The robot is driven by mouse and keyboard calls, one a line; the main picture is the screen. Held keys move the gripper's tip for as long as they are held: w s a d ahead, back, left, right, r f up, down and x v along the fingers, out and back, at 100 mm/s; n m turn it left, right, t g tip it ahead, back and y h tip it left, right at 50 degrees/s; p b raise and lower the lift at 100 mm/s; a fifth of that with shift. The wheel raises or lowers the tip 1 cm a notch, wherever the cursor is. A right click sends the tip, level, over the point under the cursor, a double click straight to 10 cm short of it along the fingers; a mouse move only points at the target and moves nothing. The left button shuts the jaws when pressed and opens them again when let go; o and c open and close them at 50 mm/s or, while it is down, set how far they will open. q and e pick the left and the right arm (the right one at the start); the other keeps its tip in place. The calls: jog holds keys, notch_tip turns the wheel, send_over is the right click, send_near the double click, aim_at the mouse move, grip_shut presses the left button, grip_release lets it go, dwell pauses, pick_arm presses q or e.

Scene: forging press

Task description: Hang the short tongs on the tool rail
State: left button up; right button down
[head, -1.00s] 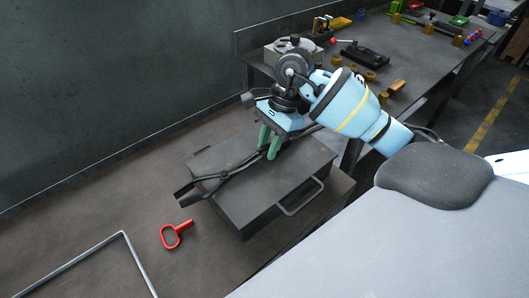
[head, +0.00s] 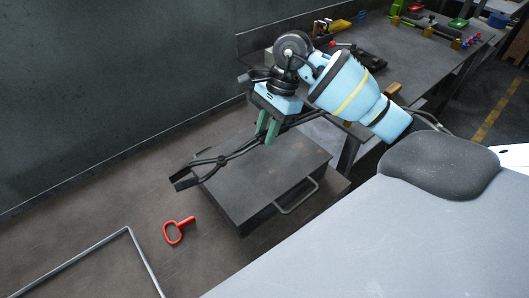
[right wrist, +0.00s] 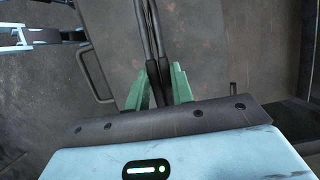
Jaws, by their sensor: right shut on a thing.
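The short tongs (head: 222,160) are dark metal, with jaws pointing to the lower left in the head view. My right gripper (head: 267,131) has green fingers and is shut on the tongs' handles. It holds them above a dark flat box. In the right wrist view the two handles (right wrist: 152,40) run up from between the green fingers (right wrist: 158,88). The tongs appear raised clear of the box lid. My left gripper is not seen in the head view. I cannot make out the tool rail for certain.
The dark box (head: 250,185) with a side handle (head: 297,197) stands below the tongs. A red handled piece (head: 176,230) lies left of it. A bent grey rod or frame (head: 130,240) is at the lower left. A workbench (head: 400,62) at the back holds several tools.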

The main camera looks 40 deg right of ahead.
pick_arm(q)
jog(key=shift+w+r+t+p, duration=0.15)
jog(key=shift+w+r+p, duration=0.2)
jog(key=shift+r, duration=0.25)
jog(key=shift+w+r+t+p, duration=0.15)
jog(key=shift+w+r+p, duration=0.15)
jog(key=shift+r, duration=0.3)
pick_arm(e)
notch_tip(320, 180, up, 5)
jog(key=shift+f, duration=0.15)
